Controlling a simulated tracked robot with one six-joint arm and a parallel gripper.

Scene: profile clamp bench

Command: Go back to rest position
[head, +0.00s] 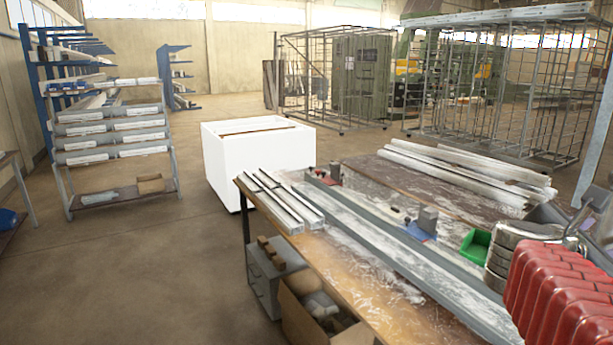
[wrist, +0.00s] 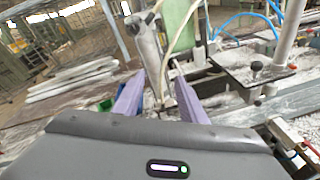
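My gripper (wrist: 160,98) shows in the wrist view as two purple fingers standing apart. It is open, and I see nothing held between the fingers. Past them are a grey-white cylinder (wrist: 145,42) and a green panel (wrist: 180,30) of bench equipment. In the head view I cannot make out the gripper. The workbench (head: 370,270) there carries a long grey profile rail (head: 400,240), with a blue clamp block (head: 422,226) and a red clamp block (head: 325,176) along it.
Short profiles (head: 285,203) lie at the bench's left end; long white profiles (head: 470,170) lie at its back. A green bin (head: 476,245) sits at the right. A white box (head: 255,165) stands behind the bench. Open floor (head: 150,270) lies between bench and shelf rack (head: 110,135).

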